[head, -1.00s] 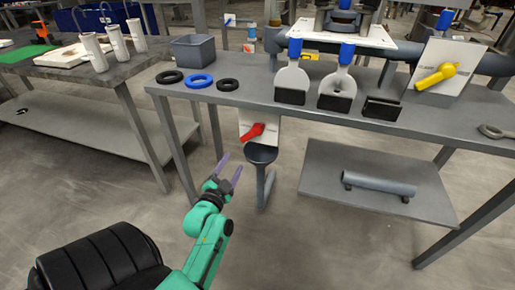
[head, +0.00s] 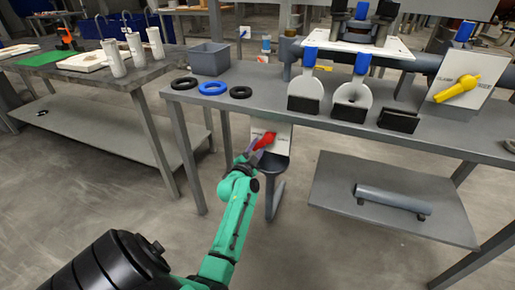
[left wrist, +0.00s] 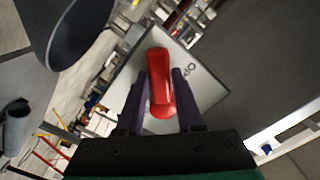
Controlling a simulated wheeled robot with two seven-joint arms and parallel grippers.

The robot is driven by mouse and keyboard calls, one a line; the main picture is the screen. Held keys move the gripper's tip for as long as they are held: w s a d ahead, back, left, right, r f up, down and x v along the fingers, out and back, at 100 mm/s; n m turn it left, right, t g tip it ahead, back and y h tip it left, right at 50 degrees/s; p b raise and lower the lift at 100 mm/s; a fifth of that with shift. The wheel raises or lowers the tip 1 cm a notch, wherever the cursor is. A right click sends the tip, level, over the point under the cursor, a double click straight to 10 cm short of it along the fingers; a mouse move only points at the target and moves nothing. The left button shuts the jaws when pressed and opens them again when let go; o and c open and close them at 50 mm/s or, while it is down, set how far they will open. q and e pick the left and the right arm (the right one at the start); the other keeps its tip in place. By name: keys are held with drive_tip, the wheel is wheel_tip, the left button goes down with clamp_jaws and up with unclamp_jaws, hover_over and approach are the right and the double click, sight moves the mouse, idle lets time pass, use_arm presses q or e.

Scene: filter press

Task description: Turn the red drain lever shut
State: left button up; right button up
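The red drain lever (head: 265,141) sits on a white plate (head: 283,138) under the front edge of the bench, above a dark grey drain funnel (head: 272,165). In the head view the lever slants up to the right. In the left wrist view the lever (left wrist: 160,83) lies between the two purple fingers of my left gripper (left wrist: 160,95). The fingers are open, one on each side, with a narrow gap showing at least on the right. Part of the plate's lettering shows; the rest is hidden. My right gripper is not in view.
The grey bench (head: 260,99) above carries black and blue rings, white plates with blue handles and a yellow lever (head: 457,86). A lower shelf (head: 390,180) with a grey pipe (head: 392,198) is at the right. A bench leg (head: 190,160) stands left of my arm.

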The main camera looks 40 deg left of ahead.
use_arm(q)
clamp_jaws()
idle(1.2)
